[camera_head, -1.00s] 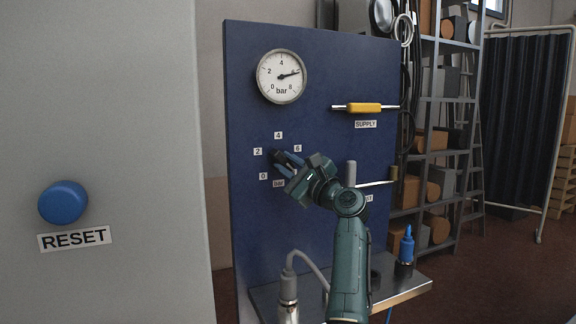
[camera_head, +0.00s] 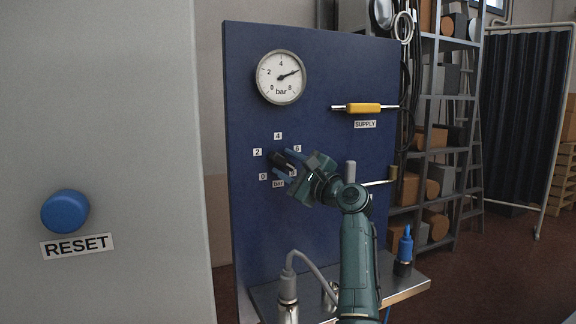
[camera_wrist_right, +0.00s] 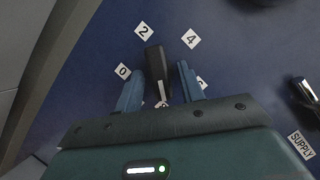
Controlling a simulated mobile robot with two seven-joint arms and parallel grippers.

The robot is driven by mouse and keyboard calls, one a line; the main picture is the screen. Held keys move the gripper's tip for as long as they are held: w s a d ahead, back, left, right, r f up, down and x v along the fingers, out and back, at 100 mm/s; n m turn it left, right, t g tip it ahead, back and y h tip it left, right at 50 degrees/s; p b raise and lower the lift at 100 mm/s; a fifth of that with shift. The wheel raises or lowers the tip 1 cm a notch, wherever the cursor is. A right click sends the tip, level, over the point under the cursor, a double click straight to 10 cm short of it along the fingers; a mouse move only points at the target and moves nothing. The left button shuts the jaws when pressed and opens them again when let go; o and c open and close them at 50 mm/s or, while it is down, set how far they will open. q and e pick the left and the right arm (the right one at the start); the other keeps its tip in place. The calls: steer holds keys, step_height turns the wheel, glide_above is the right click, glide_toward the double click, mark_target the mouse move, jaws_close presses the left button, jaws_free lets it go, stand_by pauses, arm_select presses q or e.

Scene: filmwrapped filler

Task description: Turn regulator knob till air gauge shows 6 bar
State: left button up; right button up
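The air gauge (camera_head: 281,77) is at the top left of the blue panel. Its needle points up and right, at about the 6 mark, whose figure it covers. The dark regulator knob (camera_head: 284,161) sits below, ringed by labels 0, 2, 4, 6 and "bar". My right gripper (camera_head: 285,165) is open around the knob, one finger above and one below. In the right wrist view the knob (camera_wrist_right: 155,62) stands between the two blue fingers (camera_wrist_right: 160,82), with gaps on both sides. A white line shows on the knob. My left gripper is not in view.
A yellow-handled SUPPLY valve (camera_head: 363,108) is right of the gauge. A metal shelf (camera_head: 262,292) below carries a hose fitting (camera_head: 288,290) and a blue-tipped part (camera_head: 406,243). A grey cabinet with a blue RESET button (camera_head: 65,211) fills the left.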

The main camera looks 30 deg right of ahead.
steer(key=shift+o, duration=0.2)
arm_select(q)
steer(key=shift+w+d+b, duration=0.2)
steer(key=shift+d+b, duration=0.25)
steer(key=shift+b, duration=0.8)
arm_select(e)
steer(key=v, duration=1.3)
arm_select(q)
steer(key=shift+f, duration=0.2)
arm_select(e)
steer(key=shift+s, duration=0.1)
